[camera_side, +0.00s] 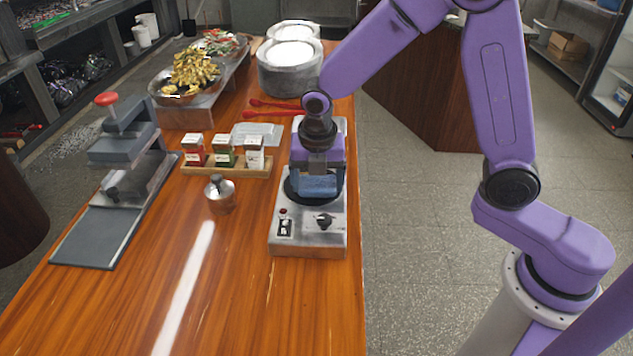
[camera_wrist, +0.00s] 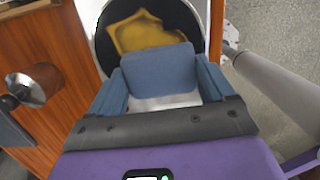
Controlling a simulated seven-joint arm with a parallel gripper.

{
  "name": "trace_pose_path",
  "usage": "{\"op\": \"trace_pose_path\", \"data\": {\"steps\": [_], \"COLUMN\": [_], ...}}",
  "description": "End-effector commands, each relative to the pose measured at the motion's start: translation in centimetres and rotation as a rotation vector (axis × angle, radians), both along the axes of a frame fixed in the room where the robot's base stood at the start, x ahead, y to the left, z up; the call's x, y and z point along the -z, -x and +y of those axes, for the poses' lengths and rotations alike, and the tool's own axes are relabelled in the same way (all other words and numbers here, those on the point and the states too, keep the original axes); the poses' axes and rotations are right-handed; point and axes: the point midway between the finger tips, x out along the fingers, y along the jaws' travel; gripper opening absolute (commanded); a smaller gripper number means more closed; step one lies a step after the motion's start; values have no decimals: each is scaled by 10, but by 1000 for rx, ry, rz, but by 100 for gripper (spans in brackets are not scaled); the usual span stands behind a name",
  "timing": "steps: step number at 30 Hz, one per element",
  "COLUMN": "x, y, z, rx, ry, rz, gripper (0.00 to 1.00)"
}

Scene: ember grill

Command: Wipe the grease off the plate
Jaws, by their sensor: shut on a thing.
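The plate (camera_side: 289,189) is a round black disc on a grey metal burner unit (camera_side: 308,240) with knobs on its front; it also fills the top of the wrist view (camera_wrist: 104,46). A yellow-brown grease patch (camera_wrist: 145,32) lies on it in the wrist view; in the side view my gripper hides that part. My gripper (camera_side: 318,180) points down over the plate, its blue fingers shut on a blue block like a sponge (camera_wrist: 158,70). The block is beside the grease in the wrist view, partly overlapping its lower edge. I cannot tell whether it touches the plate.
A metal jar (camera_side: 220,198) stands left of the burner. Behind it is a wooden rack (camera_side: 225,170) of small boxes. A grey press (camera_side: 115,175) stands further left. Stacked plates (camera_side: 291,70) and a food platter are at the back. The front of the table is clear.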

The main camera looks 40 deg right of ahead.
Motion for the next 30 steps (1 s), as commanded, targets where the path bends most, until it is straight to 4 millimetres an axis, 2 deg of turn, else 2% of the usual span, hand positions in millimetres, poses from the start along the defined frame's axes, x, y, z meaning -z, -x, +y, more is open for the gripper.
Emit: {"op": "trace_pose_path", "data": {"steps": [8, 9, 13, 15, 23, 30], "x": [2, -4, 1, -4, 2, 1], "y": [-18, -21, -29, -34, -50, -34], "z": [-18, -20, -29, -33, -50, -33], "rx": [1, 2, 1, 2, 1, -5], "ry": [1, -2, 1, -2, 0, 0], "rz": [1, -3, 2, -2, 1, 0], "gripper": [53, 53, 53, 53, 53, 53]}}
